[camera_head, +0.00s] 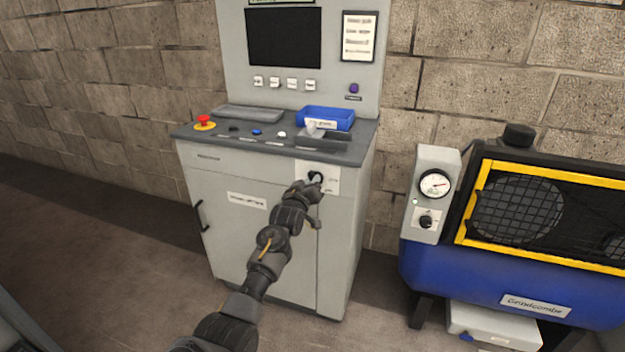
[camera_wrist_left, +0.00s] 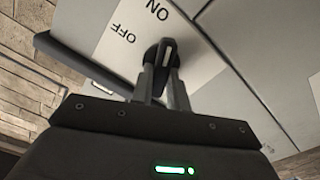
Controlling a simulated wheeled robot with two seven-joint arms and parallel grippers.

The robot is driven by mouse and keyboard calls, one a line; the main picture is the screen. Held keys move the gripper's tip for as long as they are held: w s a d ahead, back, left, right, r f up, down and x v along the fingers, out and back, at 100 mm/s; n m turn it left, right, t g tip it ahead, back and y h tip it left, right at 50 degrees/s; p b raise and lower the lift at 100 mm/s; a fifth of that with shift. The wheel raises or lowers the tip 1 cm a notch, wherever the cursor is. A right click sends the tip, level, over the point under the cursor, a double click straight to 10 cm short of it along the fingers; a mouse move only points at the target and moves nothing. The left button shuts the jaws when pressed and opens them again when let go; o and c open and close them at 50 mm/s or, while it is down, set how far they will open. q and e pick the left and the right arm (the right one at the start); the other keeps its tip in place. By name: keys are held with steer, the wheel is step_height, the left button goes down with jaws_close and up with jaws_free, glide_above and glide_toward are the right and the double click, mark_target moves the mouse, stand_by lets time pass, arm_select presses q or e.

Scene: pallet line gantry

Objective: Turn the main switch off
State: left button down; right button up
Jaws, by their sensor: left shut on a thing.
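The main switch is a black rotary handle (camera_wrist_left: 167,52) with a white pointer stripe, on a white plate (camera_wrist_left: 130,40) marked ON and OFF. In the left wrist view the stripe points up the picture, roughly toward ON, with OFF off to the left. In the head view the switch (camera_head: 316,176) is on the upper right front of the grey console cabinet (camera_head: 245,210), partly covered by my gripper. My left gripper (camera_head: 311,185) is shut on the handle, its two fingers (camera_wrist_left: 162,85) on either side of it. My right gripper is not in view.
The console top holds a red emergency button (camera_head: 205,120), a blue tray (camera_head: 327,117) and small controls. A blue machine (camera_head: 450,277) with a gauge (camera_head: 434,183) stands to the right. Floor (camera_head: 110,270) is clear left of the cabinet.

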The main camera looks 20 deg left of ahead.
arm_select(q)
steer(key=shift+a+f+n+p, duration=0.15)
steer(key=shift+n+p, duration=0.8)
steer(key=shift+n, duration=2.2)
steer(key=shift+a+f+n+p, duration=0.15)
steer(key=shift+n+p, duration=0.75)
steer(key=shift+n, duration=2.25)
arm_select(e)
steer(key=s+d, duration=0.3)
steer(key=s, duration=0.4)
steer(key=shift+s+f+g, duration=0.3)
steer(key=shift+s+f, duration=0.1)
arm_select(q)
steer(key=shift+d, duration=0.1)
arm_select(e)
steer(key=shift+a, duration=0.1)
arm_select(q)
steer(key=c, duration=1.4)
jaws_free()
steer(key=shift+o, duration=0.2)
